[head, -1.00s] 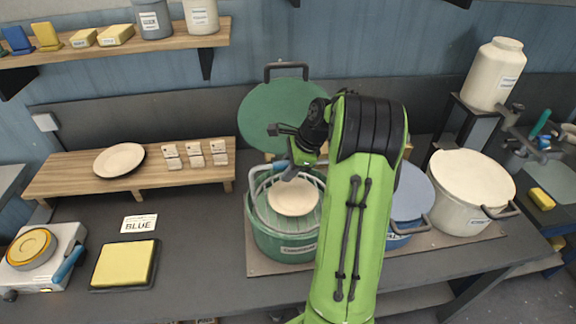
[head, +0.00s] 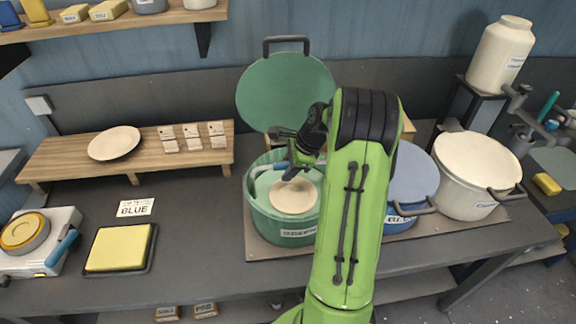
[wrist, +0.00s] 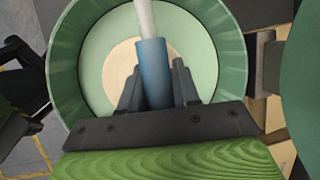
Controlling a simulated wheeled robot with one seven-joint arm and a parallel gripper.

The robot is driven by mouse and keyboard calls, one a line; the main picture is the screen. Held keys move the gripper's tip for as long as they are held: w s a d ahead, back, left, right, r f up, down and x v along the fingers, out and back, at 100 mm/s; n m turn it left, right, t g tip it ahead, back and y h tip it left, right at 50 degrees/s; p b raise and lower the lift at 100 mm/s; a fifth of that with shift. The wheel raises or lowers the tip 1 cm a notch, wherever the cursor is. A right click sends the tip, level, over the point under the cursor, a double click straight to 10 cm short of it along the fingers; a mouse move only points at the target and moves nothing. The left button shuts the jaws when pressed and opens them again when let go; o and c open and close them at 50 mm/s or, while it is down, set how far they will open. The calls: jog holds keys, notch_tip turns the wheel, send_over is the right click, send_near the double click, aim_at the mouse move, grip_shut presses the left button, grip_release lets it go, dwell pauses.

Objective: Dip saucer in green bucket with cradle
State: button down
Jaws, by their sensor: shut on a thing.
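The green bucket (head: 265,226) stands at the centre of the table and holds pale green liquid. A cream saucer (head: 293,198) is inside it, low in the bucket. In the wrist view, the saucer (wrist: 114,78) lies below the handle, partly hidden. My gripper (head: 292,170) is over the bucket opening, shut on the blue grip of the cradle handle (wrist: 152,70). The cradle's wire part is mostly hidden in the liquid. I cannot tell how deep the saucer sits.
The green lid (head: 285,92) stands upright behind the bucket. A blue-lidded bucket (head: 410,180) and a white pot (head: 475,165) are to the right. Another saucer (head: 114,143) lies on the wooden rack. A yellow sponge (head: 120,248) is at front left.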

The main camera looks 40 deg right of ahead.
jog(key=b, duration=0.2)
send_over(288, 192)
jog(key=shift+f, duration=2.35)
dwell(0.6)
notch_tip(288, 192, up, 15)
jog(key=p, duration=1.4)
jog(key=shift+f, duration=0.1)
jog(key=shift+r, duration=1.4)
dwell(1.2)
